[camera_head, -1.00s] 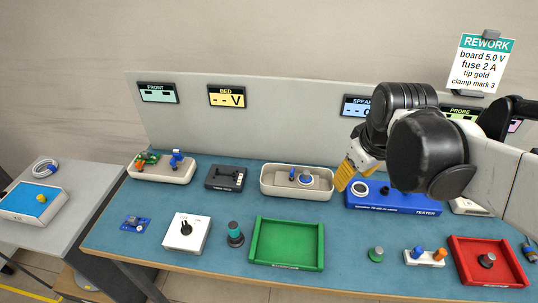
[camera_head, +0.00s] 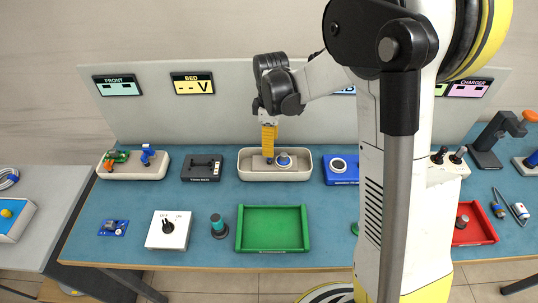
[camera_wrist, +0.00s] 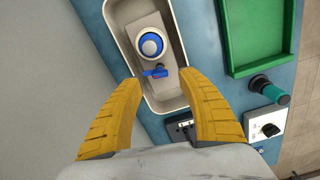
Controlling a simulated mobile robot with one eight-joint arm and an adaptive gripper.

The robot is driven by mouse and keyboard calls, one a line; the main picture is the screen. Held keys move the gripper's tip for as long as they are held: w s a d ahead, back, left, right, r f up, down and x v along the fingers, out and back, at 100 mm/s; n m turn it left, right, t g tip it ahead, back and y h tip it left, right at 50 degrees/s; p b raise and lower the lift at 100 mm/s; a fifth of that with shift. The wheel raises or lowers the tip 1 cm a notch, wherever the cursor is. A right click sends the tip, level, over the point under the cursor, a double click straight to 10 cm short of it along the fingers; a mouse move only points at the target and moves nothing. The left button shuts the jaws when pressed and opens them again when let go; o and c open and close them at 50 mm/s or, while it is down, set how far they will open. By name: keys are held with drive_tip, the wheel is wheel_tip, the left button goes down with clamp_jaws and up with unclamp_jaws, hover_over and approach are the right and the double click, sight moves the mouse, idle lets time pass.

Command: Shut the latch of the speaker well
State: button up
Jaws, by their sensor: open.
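The speaker well is a cream tray (camera_head: 275,178) at the back middle of the bench, also in the wrist view (camera_wrist: 172,98). A round white speaker with a blue ring (camera_head: 284,160) sits in it, also in the wrist view (camera_wrist: 151,45). In the head view my gripper mostly hides the latch. My gripper (camera_head: 268,154) points down over the tray. Its yellow fingers are open and empty, with the latch between their tips in the wrist view (camera_wrist: 160,80).
A dark switch box (camera_head: 202,168) stands left of the tray and a blue tester (camera_head: 340,170) right of it. A green tray (camera_head: 272,228) lies in front. The grey back panel (camera_head: 225,120) rises behind. My arm hides part of the right side.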

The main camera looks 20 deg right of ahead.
wheel_tip(320, 180, down, 4)
drive_tip(key=shift+f+b, duration=0.25)
drive_tip(key=shift+b, duration=0.35)
clamp_jaws()
